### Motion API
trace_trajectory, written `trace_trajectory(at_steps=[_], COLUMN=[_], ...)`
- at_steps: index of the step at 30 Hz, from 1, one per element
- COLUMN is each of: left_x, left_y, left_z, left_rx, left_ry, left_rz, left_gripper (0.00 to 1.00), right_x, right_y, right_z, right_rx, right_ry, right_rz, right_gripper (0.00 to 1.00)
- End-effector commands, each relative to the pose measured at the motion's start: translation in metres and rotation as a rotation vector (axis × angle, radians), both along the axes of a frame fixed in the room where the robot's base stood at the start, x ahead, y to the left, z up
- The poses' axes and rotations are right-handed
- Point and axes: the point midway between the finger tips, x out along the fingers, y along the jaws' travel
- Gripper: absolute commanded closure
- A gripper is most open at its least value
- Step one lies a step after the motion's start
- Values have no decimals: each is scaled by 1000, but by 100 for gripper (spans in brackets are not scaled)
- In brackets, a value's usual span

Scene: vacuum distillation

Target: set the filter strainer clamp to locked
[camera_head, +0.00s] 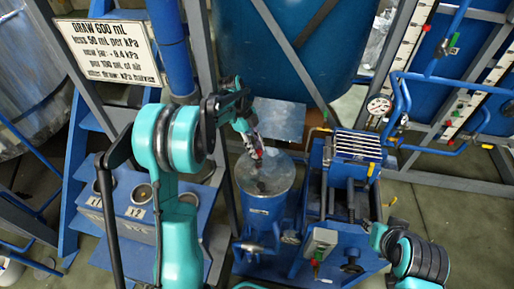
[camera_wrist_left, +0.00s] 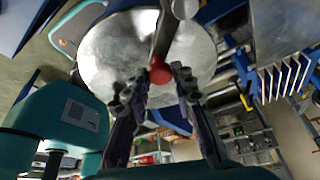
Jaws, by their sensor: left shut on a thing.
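The filter strainer is a blue upright cylinder (camera_head: 263,212) with a round metal lid (camera_head: 268,178), right of centre in the head view. The lid also fills the upper middle of the left wrist view (camera_wrist_left: 105,45). A lever with a red ball end (camera_wrist_left: 160,72), which looks like the clamp handle, lies across the lid there. My left gripper (camera_head: 256,150) reaches down over the lid. Its fingers (camera_wrist_left: 158,84) are closed about the red ball end, partly hiding the lever in the head view. Whether the clamp is locked cannot be told. My right gripper does not show.
A blue frame with a finned block (camera_head: 357,146) stands close right of the strainer. A large blue tank (camera_head: 285,55) is behind it. A blue stand with numbered round holders (camera_head: 130,212) is at left, below a white sign (camera_head: 108,50). Gauge panels and pipes (camera_head: 415,110) line the right.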

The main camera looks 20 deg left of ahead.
Motion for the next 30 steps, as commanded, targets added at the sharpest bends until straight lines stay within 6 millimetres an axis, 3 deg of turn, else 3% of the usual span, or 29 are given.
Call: trace_trajectory(at_steps=[6,7,9,20,23,30], left_x=[-2,-2,-2,-1,-1,-1], left_y=[1,1,1,0,0,0], left_z=[-2,-2,-2,3,14,62], left_rx=[2,2,2,1,1,1], left_ry=[4,4,5,2,2,2], left_rz=[-2,-2,-1,0,0,0], left_gripper=[100,73,55,55,55,55], right_x=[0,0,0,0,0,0], right_y=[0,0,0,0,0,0], right_z=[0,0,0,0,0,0], right_rx=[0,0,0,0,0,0], right_ry=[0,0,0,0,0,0], right_rz=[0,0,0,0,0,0], right_gripper=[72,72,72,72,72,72])
